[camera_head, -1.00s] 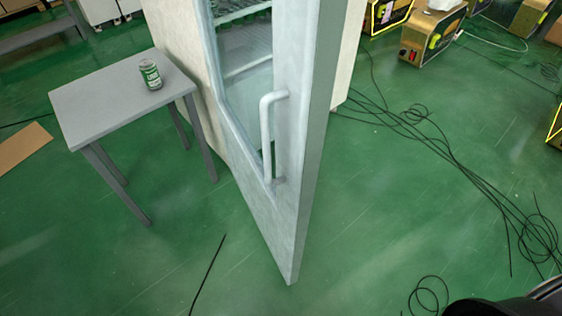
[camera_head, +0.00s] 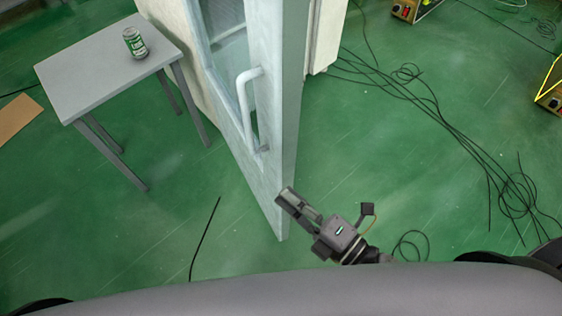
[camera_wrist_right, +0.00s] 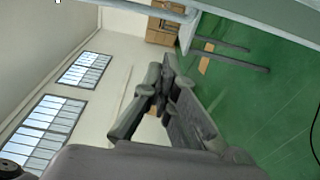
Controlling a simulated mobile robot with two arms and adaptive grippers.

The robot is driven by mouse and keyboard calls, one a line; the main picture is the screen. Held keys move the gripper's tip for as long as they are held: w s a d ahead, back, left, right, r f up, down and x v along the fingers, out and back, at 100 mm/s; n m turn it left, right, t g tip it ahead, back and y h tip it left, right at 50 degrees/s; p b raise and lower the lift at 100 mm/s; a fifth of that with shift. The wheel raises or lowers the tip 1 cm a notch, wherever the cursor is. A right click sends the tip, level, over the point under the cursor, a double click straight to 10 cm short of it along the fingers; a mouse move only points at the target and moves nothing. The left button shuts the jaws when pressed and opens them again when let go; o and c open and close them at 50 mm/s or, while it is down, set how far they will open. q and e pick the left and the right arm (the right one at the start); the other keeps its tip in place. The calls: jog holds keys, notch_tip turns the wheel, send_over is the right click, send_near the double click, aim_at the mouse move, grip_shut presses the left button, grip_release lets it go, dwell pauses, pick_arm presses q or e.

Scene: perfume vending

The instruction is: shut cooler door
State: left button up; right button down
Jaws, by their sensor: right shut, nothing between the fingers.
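The cooler door (camera_head: 265,150) is white with a glass pane and stands open, its edge towards me in the head view. Its white bar handle (camera_head: 245,108) is on the left face. My right gripper (camera_head: 284,193) is shut and empty, in front of the lower part of the door on its right side in the picture. I cannot tell whether it touches the door. In the right wrist view the shut fingers (camera_wrist_right: 165,72) show with nothing between them. A pale bar and panel cross the top of that view. My left gripper is not in view.
A grey table (camera_head: 100,75) with a green can (camera_head: 134,43) on it stands left of the cooler. Black cables (camera_head: 440,110) lie on the green floor at right. Gold machines (camera_head: 410,10) stand at the upper right. The floor in front of the door is mostly clear.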

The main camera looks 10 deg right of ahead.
aim_at(253, 146)
jog(key=p+x, duration=0.4)
jog(key=x, duration=0.6)
jog(key=d, duration=0.1)
jog(key=w+d, duration=0.1)
jog(key=d+p, duration=0.1)
jog(key=shift+w+d, duration=0.25)
jog(key=shift+d, duration=0.1)
